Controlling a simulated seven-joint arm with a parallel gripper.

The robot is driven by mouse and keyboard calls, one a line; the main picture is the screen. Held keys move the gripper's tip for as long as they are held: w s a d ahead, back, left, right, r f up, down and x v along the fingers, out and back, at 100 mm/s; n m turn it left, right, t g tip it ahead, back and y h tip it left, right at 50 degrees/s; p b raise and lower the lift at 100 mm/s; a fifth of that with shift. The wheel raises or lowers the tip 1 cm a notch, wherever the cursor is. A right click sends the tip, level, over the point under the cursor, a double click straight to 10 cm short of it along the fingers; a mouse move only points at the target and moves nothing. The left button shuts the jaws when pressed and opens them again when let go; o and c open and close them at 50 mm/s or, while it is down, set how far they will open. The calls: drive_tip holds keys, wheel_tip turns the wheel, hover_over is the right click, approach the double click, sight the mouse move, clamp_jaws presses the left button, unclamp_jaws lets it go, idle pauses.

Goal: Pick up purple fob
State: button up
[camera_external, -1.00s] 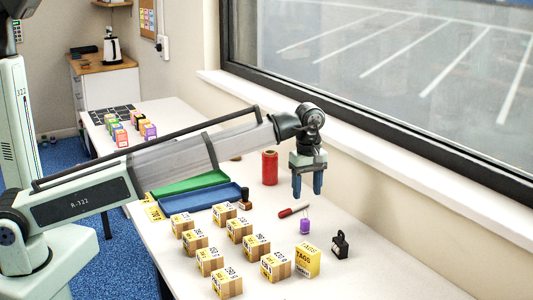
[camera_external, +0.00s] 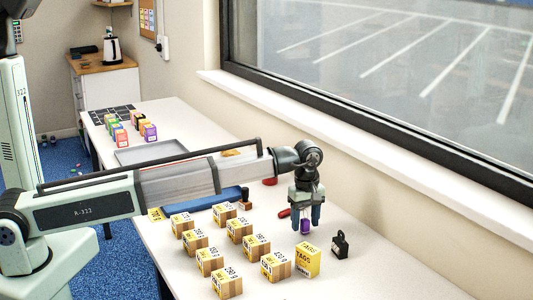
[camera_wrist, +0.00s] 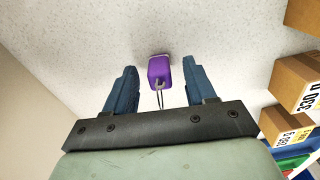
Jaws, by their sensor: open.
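The purple fob (camera_external: 305,227) stands on the white table, just behind the yellow TAGS box. In the wrist view the purple fob (camera_wrist: 160,71) shows with its thin loop trailing toward my gripper's palm. My gripper (camera_external: 306,222) points down over it, open, with one blue finger on each side. In the wrist view my gripper (camera_wrist: 158,80) has the fob between its fingertips, with a gap visible on both sides. The fob's upper part is partly hidden by my fingers in the external view.
The yellow TAGS box (camera_external: 307,261) and a black weight-like object (camera_external: 340,244) stand close by. A red marker (camera_external: 284,213) lies to the left of my gripper. Several labelled cartons (camera_external: 240,231) stand in rows to the left. The table's right front is clear.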

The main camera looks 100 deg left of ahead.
drive_tip(key=shift+f, duration=0.35)
drive_tip(key=shift+c, duration=0.4)
drive_tip(key=c, duration=0.9)
drive_tip(key=shift+c, duration=0.2)
